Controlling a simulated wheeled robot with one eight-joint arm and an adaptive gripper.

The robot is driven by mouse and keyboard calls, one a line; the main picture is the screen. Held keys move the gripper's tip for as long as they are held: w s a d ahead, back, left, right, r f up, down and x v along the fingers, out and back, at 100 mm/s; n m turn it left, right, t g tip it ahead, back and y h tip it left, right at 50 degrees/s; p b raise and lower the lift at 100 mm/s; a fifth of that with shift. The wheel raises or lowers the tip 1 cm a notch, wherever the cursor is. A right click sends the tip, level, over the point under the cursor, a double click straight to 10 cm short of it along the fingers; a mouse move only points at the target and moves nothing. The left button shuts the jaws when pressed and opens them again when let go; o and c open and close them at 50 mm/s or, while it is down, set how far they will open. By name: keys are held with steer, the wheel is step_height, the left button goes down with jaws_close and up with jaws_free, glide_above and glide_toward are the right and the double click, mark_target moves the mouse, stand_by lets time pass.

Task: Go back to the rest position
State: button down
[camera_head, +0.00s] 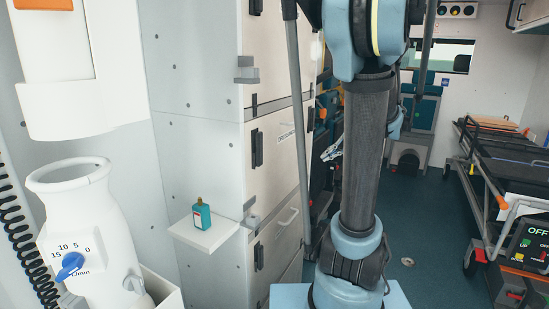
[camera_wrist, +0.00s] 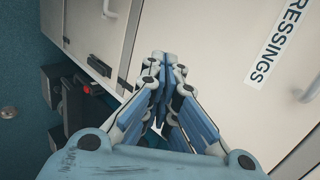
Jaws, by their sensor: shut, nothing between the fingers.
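My gripper (camera_wrist: 165,62) is shut and empty in the wrist view, its blue-padded fingers together at the tips. It is in front of a pale cabinet door with a "DRESSINGS" label (camera_wrist: 272,45). In the head view, my dark and light-blue arm stands upright right of centre. The gripper's grey fingers (camera_head: 329,155) show just left of the arm, and the rest of the gripper is hidden behind it.
A teal bottle (camera_head: 201,214) stands on a small white wall shelf (camera_head: 228,228), left of the cabinets (camera_head: 275,150). A white flow-meter device (camera_head: 85,225) is at near left. A stretcher (camera_head: 515,170) stands on the right. Blue floor (camera_head: 425,225) is clear between arm and stretcher.

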steer(key=s+a+f+n+g+h, duration=0.1)
steer(key=s+a+f+h, duration=0.1)
steer(key=s+f, duration=0.3)
steer(key=s+a+f+n+g+h, duration=0.1)
steer(key=s+a+f+h, duration=0.15)
steer(key=s, duration=0.45)
steer(key=s+d+f+n+h, duration=0.2)
steer(key=s+d+f+h, duration=0.2)
steer(key=s+f, duration=0.4)
steer(key=shift+s+f+n+h, duration=0.15)
steer(key=shift+s+n+h, duration=0.25)
steer(key=shift+s, duration=0.25)
